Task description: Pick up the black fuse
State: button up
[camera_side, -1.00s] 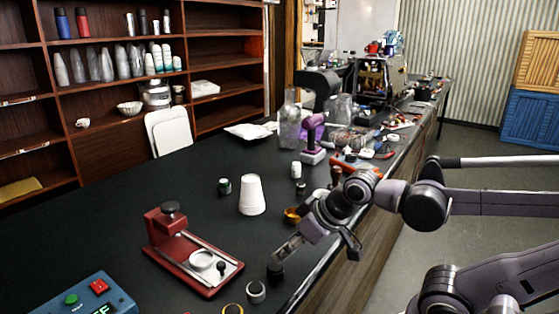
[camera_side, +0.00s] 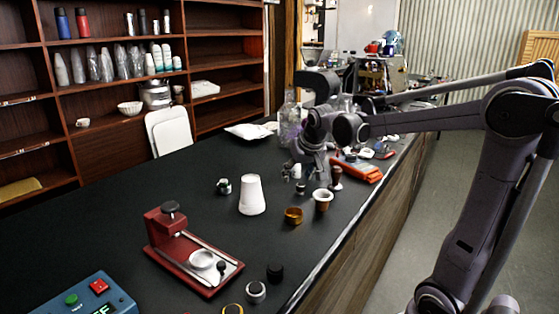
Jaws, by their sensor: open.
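Several small dark cylinders stand on the black table, and I cannot tell for sure which is the black fuse. A plain black cylinder (camera_side: 275,272) stands near the table's front edge. A smaller dark piece (camera_side: 300,188) stands farther back, just below my gripper (camera_side: 306,174). A black piece with a light side (camera_side: 224,187) stands left of the white cup. My gripper is open above the back part of the table, around or in front of a white cylinder (camera_side: 297,171). Nothing is visibly held. The wrist hides part of the purple-and-black device behind it.
A white upturned cup (camera_side: 252,195), an amber ring (camera_side: 293,215) and a brown-and-white cup (camera_side: 322,198) stand mid-table. A red press (camera_side: 184,250) and a blue control box (camera_side: 88,298) are at the front left. Orange items (camera_side: 360,170) lie right of my gripper.

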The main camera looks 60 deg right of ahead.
jog(key=m, duration=0.2)
send_near(301, 185)
jog(key=shift+g+h, duration=0.3)
jog(key=shift+g, duration=0.1)
jog(key=shift+w+x, duration=0.15)
jog(key=shift+x, duration=2.4)
jog(key=shift+w+x, duration=0.2)
jog(key=shift+x, duration=2.35)
jog(key=shift+a, duration=0.2)
grip_shut()
